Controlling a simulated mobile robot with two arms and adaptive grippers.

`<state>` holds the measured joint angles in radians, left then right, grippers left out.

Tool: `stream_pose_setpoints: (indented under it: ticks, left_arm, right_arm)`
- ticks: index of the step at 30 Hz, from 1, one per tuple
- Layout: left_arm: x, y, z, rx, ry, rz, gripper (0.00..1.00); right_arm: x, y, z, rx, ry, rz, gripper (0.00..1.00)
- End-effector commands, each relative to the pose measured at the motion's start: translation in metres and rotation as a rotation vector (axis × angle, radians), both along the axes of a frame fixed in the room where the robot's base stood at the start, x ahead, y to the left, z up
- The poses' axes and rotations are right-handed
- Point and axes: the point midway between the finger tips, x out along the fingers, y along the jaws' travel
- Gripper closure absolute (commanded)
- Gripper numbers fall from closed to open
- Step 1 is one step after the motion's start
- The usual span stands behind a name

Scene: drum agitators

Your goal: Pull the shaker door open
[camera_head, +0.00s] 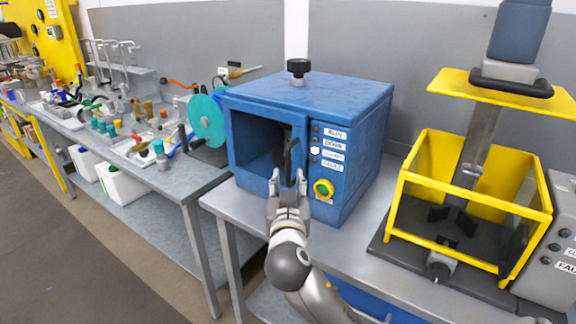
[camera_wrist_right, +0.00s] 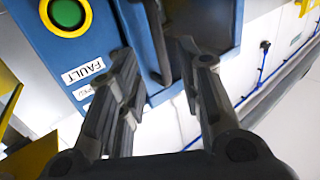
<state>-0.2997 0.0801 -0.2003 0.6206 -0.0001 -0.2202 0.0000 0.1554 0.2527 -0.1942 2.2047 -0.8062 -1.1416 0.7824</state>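The shaker is a blue metal box (camera_head: 355,112) on a grey bench in the head view. Its door is a blue frame (camera_head: 262,110) around a dark window, and it looks about flush with the front. A black upright handle (camera_head: 291,155) is at the door's right edge; it also shows in the right wrist view (camera_wrist_right: 158,42). My right gripper (camera_head: 287,180) is in front of the handle, fingers apart. In the wrist view my right gripper (camera_wrist_right: 167,62) has the handle between its fingers, with gaps on both sides. My left gripper is not in view.
A labelled panel with a yellow-ringed green button (camera_head: 323,188) is right of the handle. A yellow-framed machine (camera_head: 478,190) stands to the right. A cluttered bench with a teal disc (camera_head: 207,120) is to the left. Floor is clear at lower left.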

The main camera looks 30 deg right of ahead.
Motion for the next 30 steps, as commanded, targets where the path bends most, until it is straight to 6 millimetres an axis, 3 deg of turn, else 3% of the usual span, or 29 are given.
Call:
stream_pose_setpoints:
  ticks: [10,23,30]
  left_arm:
    - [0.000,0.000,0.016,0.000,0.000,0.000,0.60]
    - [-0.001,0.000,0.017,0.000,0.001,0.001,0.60]
    - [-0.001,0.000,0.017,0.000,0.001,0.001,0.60]
  right_arm:
    - [0.050,-0.033,0.001,-0.001,0.003,0.000,0.66]
    - [0.060,-0.040,-0.001,0.002,0.002,0.002,0.66]
    - [0.060,-0.040,-0.001,0.002,0.002,0.002,0.93]
